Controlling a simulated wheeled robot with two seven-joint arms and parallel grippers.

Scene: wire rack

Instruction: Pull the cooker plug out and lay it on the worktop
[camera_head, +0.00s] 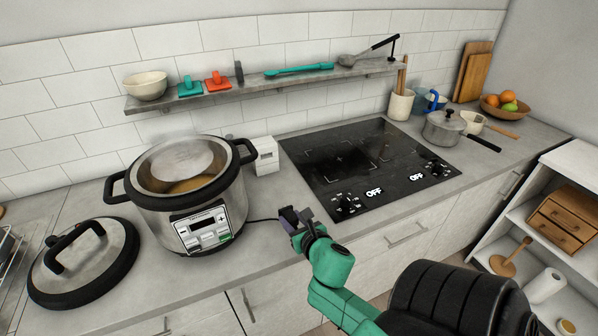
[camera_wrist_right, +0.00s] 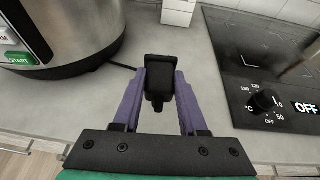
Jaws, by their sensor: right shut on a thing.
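The cooker (camera_head: 190,195) stands on the worktop (camera_head: 265,290) at the left, open, with stew-like contents inside. My right gripper (camera_head: 296,216) is to the right of the cooker, near the worktop's front edge. In the right wrist view its purple fingers are shut on the black plug (camera_wrist_right: 160,72). The cable (camera_head: 262,220) runs from the cooker's side to the plug. The white socket box (camera_head: 265,155) stands behind, by the wall, apart from the plug. Whether the plug touches the worktop I cannot tell. My left gripper is out of view.
The cooker's lid (camera_head: 84,262) lies at the far left. A black hob (camera_head: 365,165) with knobs fills the worktop to the right. A saucepan (camera_head: 443,128) and fruit bowl (camera_head: 503,106) stand beyond it. Clear worktop lies between cooker and hob.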

